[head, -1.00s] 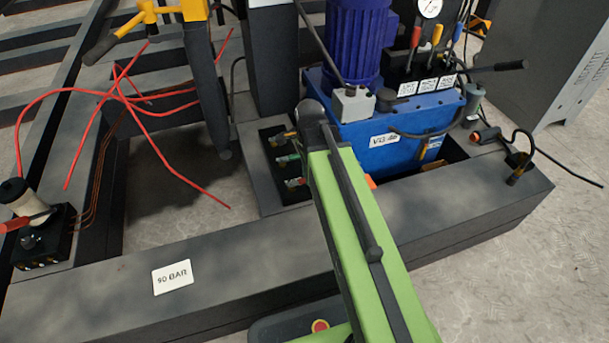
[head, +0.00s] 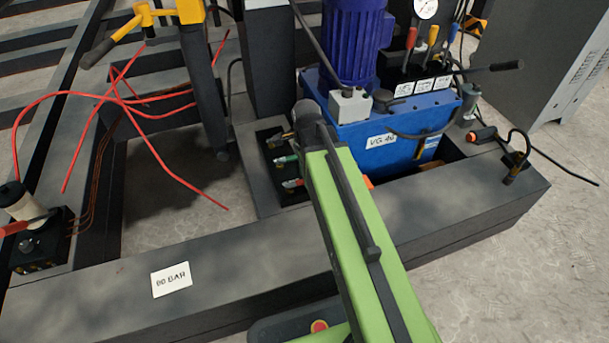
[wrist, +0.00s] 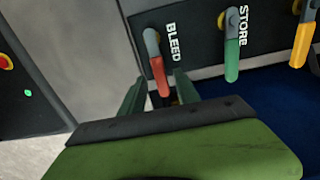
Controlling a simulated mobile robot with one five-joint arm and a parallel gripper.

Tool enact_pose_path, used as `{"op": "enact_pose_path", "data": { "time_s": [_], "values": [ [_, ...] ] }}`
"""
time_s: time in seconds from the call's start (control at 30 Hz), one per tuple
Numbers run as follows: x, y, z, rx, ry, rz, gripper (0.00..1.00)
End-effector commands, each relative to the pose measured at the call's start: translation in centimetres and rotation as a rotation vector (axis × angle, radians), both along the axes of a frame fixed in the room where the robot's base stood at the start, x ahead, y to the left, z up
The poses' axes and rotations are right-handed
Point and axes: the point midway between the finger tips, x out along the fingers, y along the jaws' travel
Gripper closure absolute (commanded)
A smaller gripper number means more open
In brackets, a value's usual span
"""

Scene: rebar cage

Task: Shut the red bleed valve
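My gripper (wrist: 159,92) is open, one dark green finger on each side of the handle's lower end. I see gaps between handle and fingers; whether the tip lies fully between them in depth I cannot tell.
The green STORE handle (wrist: 232,58) and a yellow handle (wrist: 301,45) hang to the right. A blue pump tank (head: 400,125) stands right of the block in the head view. Red hoses (head: 140,100) lie left, and a broad dark beam (head: 230,260) runs across the front.

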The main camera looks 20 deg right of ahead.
Motion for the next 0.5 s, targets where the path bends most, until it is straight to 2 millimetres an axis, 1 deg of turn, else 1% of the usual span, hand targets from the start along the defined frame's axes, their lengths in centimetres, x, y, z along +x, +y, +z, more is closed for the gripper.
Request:
{"op": "enact_pose_path", "data": {
  "time_s": [0.03, 0.17, 0.5],
  "values": [
    [0.0, 0.0, 1.0, 0.000, 0.000, 0.000, 0.62],
    [0.0, 0.0, 3.3, 0.000, 0.000, 0.000, 0.62],
    [0.0, 0.0, 11.2, 0.000, 0.000, 0.000, 0.62]
  ]
}}
